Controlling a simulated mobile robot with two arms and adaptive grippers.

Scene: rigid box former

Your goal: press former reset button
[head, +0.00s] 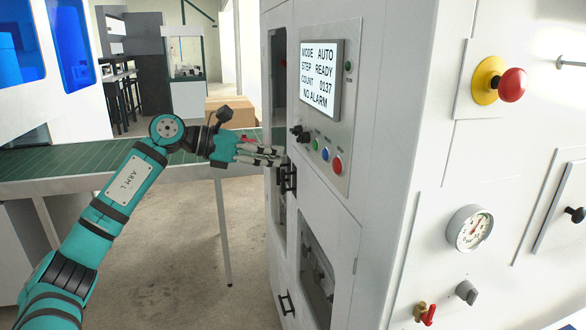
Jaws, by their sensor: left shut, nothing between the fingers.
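The box former's control panel (333,120) is on the white cabinet face at centre. It carries a row of controls: black selector knobs (299,134), a green button (316,143), a blue button (325,154) and a red button (338,165). Their labels are too small to read, so I cannot tell by text which is reset. The screen (320,79) above reads MODE AUTO, STEP READY, COUNT 0137, NO ALARM. My left gripper (281,157) is shut and empty, its fingertips left of the buttons, near the cabinet edge. My right gripper is out of view.
A black door handle (289,179) sits just below the left fingertips. A red emergency stop on yellow (498,84), a gauge (469,229) and a red valve handle (425,314) are on the right-hand face. A green conveyor (85,165) runs behind my left arm.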

